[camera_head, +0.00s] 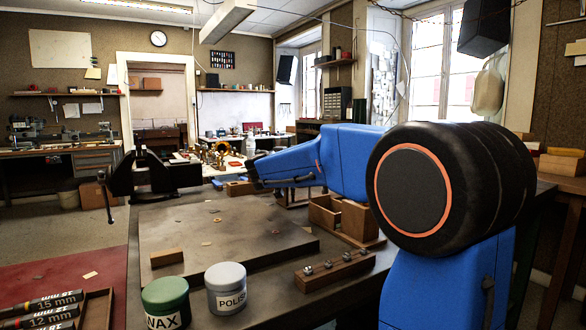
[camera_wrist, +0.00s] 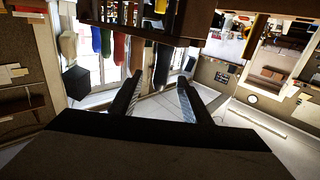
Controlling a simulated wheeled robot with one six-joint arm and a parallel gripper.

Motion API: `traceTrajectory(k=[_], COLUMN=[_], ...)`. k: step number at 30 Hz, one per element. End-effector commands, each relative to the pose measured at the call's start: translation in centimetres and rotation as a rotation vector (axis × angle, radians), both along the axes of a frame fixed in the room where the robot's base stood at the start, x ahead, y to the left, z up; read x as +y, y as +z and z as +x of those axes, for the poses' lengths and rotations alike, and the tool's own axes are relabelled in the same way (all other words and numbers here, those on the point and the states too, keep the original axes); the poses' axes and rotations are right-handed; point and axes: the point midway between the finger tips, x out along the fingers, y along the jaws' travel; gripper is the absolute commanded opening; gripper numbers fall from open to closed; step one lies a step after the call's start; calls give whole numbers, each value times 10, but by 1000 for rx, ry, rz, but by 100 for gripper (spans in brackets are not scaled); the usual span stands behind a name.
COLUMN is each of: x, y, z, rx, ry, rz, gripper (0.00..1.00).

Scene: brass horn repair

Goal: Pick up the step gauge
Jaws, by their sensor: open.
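I cannot make out a step gauge for certain in either view. In the head view, my blue arm reaches left over the bench, and its dark end is small and partly hidden by the arm. The wrist picture appears upside down, with the ceiling at the bottom. Dark cylinders marked 15 mm and 12 mm (camera_head: 42,306) lie at the lower left of the head view.
A green WAX jar (camera_head: 165,300) and a grey POLISH jar (camera_head: 226,287) stand by the board (camera_head: 225,232). A wood block (camera_head: 167,257) lies on it. A wooden rack with metal knobs (camera_head: 334,268) is right. A black vise (camera_head: 152,178) stands behind. Coloured handles (camera_wrist: 103,40) show in the wrist view.

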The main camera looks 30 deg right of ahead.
Motion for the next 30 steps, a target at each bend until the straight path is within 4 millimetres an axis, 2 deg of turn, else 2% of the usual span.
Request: traceTrajectory(k=[11,19,20,24,25,30], x=[-29,-32,-32,-32,-32,-32], y=[2,3,3,3,3,3], z=[34,37,37,37,37,37], rx=[2,1,1,1,1,0], ry=[-2,0,0,0,0,0], rz=[1,1,1,1,1,0], gripper=[44,44,39,5,0,0])
